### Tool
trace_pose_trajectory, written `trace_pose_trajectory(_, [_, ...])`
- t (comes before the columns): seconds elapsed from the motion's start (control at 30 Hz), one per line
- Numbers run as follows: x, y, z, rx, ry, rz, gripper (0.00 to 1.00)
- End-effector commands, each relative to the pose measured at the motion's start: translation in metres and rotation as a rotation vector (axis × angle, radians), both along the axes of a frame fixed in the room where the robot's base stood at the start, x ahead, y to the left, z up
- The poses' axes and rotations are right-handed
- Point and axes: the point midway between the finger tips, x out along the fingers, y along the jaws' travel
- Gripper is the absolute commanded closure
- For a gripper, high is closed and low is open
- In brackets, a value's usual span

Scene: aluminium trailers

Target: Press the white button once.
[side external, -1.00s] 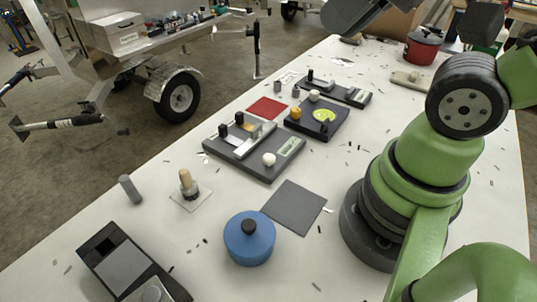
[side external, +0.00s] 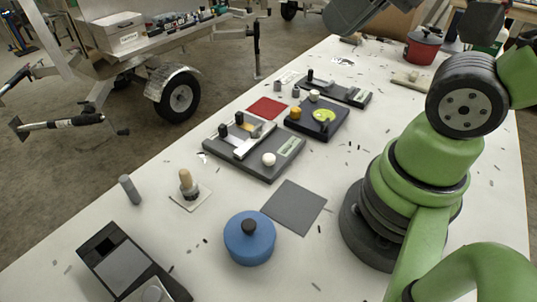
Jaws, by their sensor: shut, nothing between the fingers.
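Two white round-topped pieces show in the side view. One white knob (side external: 269,159) sits on the front right of a grey panel (side external: 262,168) that also carries black posts and a pale metal bar. Another white knob (side external: 314,95) stands at the back of a dark box (side external: 322,131) with a yellow knob (side external: 296,113) and a yellow-green disc (side external: 324,115). I cannot tell for sure which one is the button, or whether either is pressed.
A blue lidded pot (side external: 249,240), a grey square mat (side external: 294,207), a wooden-topped peg (side external: 188,184) and a grey cylinder (side external: 130,190) lie nearer. A red mat (side external: 267,108) and a red pot (side external: 423,46) are farther back. Small dark scraps dot the white table (side external: 400,120).

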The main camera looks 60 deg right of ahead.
Motion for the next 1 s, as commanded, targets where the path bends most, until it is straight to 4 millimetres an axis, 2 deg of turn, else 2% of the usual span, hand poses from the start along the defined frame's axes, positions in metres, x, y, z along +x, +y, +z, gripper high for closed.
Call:
trace_pose_trajectory(0.8, [0.0001,0.0001,-0.0001,0.001,0.001,-0.001,1.00])
trace_pose_trajectory(1.0, [0.0084,0.0031,-0.0083,0.103,0.096,-0.095,1.00])
